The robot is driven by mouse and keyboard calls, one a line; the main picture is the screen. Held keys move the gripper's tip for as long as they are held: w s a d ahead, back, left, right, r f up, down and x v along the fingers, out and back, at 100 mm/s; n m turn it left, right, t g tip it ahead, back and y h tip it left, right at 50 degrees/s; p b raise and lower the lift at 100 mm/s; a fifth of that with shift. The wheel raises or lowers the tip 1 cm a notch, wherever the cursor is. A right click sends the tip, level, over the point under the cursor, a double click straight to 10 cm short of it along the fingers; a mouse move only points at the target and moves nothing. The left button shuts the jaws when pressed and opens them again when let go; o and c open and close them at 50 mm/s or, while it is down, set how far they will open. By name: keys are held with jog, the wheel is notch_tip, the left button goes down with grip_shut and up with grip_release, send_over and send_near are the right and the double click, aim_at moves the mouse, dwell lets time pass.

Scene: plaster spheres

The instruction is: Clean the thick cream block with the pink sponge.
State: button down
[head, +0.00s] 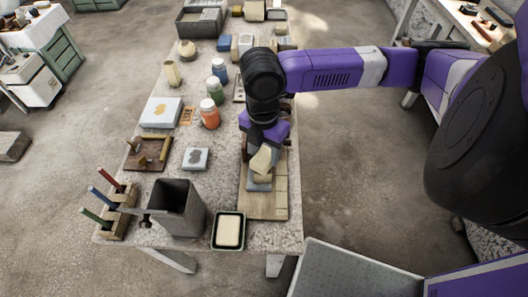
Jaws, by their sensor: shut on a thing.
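My gripper (258,145) points down over a wooden board (262,208) near the front right of the table. It is shut on a pale cream piece (262,160), probably the thick cream block, tilted and partly hidden by the gripper. A blue-grey block (260,184) is directly below it on the board; I cannot tell whether they touch. I cannot make out a clearly pink sponge. A pale cream slab (229,231) lies in a dark-rimmed tray (228,247) at the front edge.
A grey square bin (178,208) stands left of the tray. A rack (120,209) with coloured sticks is at the front left corner. Stained slabs (160,112) (195,158) and several jars (210,114) occupy the left and middle. My arm reaches in from the right.

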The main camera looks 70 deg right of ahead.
aim_at(258, 164)
jog(key=shift+w+a+r+p, duration=0.15)
jog(key=shift+a+p, duration=0.1)
jog(key=shift+a, duration=0.65)
jog(key=shift+w+a+f+p, duration=0.1)
jog(key=shift+w+a+p, duration=0.1)
jog(key=shift+a, duration=0.65)
jog(key=shift+r, duration=0.1)
jog(key=shift+s+d+r+p, duration=0.2)
jog(key=shift+d+r, duration=0.15)
jog(key=shift+d, duration=0.2)
jog(key=shift+s+d+r+p, duration=0.1)
jog(key=shift+d+r+p, duration=0.1)
jog(key=shift+d+r, duration=0.25)
jog(key=shift+w+f, duration=0.1)
jog(key=shift+f, duration=0.05)
jog(key=shift+f, duration=0.1)
jog(key=shift+f, duration=0.1)
jog(key=shift+f+b, duration=0.65)
jog(key=shift+b, duration=0.1)
